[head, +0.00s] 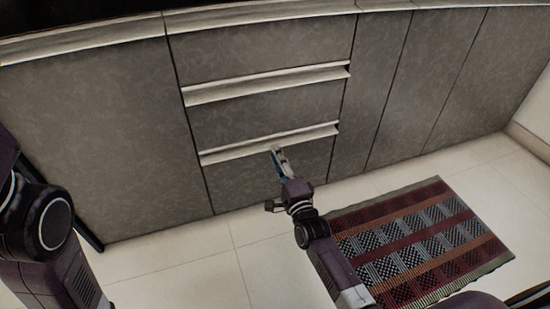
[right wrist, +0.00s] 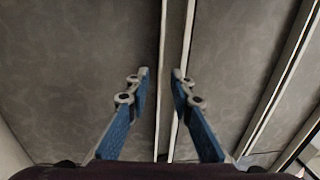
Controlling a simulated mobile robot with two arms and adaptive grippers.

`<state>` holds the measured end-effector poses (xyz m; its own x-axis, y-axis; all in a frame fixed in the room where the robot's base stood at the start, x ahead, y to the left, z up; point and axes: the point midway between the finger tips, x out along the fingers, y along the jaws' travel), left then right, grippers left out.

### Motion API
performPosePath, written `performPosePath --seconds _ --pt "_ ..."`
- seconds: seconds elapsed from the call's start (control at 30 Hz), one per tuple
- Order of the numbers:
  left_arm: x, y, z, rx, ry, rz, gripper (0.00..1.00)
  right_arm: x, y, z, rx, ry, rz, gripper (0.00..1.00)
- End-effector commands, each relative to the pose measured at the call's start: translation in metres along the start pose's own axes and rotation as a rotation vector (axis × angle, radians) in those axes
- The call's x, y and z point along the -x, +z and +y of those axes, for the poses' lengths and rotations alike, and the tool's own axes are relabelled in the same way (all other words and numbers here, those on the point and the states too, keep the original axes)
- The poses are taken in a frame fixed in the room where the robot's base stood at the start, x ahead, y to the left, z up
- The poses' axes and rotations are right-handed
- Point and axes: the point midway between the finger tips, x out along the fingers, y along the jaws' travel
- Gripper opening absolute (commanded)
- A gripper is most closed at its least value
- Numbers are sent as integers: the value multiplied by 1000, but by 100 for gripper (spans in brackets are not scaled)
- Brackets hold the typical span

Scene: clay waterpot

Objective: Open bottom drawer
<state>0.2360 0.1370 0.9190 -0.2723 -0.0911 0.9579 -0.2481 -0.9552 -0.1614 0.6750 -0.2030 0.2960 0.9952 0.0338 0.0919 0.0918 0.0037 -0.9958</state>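The bottom drawer (head: 240,187) is the lowest of three grey patterned fronts in the cabinet and looks shut, flush with its neighbours. Its pale handle strip (head: 228,151) runs along its top edge. My right gripper (head: 277,152) is at this strip, right of its middle. In the right wrist view my right gripper (right wrist: 161,72) is open, its blue-padded fingers apart with nothing held. The pale strip (right wrist: 186,40) runs upright in that view, between and behind the fingertips; I cannot tell whether they touch it. My left gripper is out of view; only my left arm shows.
The middle drawer (head: 255,112) and top drawer (head: 260,52) above are shut. Plain doors (head: 90,140) flank the drawers. A striped red and black rug (head: 420,245) lies on the tiled floor at right. Bare tiles (head: 200,265) lie in front of the drawers.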

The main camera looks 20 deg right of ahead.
Motion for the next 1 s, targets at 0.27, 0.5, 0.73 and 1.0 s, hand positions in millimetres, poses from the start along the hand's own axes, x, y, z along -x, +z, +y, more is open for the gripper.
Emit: performPosePath --seconds 0.27,0.5,0.73,1.0 --pt "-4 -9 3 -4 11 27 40 -16 0 1 0 2 0 21" --pt "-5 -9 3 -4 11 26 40 -16 0 0 0 2 0 18" --pt "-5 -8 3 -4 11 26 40 -16 0 0 0 2 0 0" --pt "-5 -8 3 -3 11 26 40 -16 0 1 1 3 0 0"
